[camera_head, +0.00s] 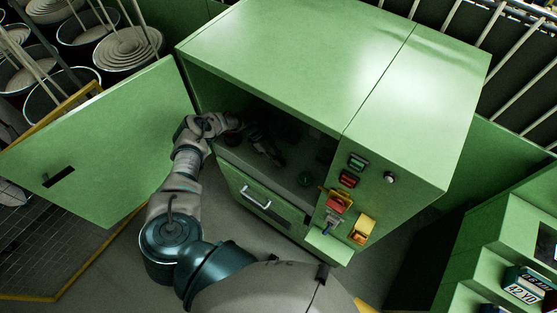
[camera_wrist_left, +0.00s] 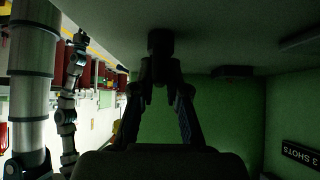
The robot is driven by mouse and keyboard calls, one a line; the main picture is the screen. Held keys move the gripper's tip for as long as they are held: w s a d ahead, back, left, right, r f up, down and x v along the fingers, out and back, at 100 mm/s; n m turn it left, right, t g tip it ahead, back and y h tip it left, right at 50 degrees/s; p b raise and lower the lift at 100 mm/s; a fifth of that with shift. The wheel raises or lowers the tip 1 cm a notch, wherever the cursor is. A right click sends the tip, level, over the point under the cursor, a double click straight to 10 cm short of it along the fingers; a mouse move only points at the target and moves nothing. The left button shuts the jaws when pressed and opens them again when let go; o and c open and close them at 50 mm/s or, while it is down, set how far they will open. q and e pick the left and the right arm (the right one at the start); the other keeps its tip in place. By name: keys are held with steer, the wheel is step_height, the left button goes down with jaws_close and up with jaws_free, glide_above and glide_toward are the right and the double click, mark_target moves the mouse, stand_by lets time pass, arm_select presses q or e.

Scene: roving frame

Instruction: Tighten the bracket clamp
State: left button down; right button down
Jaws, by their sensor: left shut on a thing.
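My left arm reaches through the open front of the green cabinet (camera_head: 300,60). My left gripper (camera_head: 270,150) is inside, in shadow, and small in the head view. In the left wrist view my left gripper (camera_wrist_left: 160,68) has its two fingers drawn together on a dark knob-like part (camera_wrist_left: 160,40). The part is near black, so I cannot tell whether it belongs to the bracket clamp or which way it is turned. A slim jointed arm of mine (camera_wrist_left: 68,110) shows at the left of the wrist view; its end is too small and dark to read.
The cabinet door (camera_head: 100,145) stands open at the left. A handled lower panel (camera_head: 258,196) is below the opening. Red, green and yellow controls (camera_head: 348,180) are on the right front. A dark label plate (camera_wrist_left: 300,156) is on the inner wall. Coiled bins (camera_head: 127,48) stand behind the door.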

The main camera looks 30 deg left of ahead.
arm_select(q)
steer(key=c, duration=1.2)
jaws_free()
steer(key=shift+a, duration=0.1)
steer(key=v, duration=0.7)
steer(key=shift+w+a, duration=0.2)
steer(key=shift+a, duration=0.05)
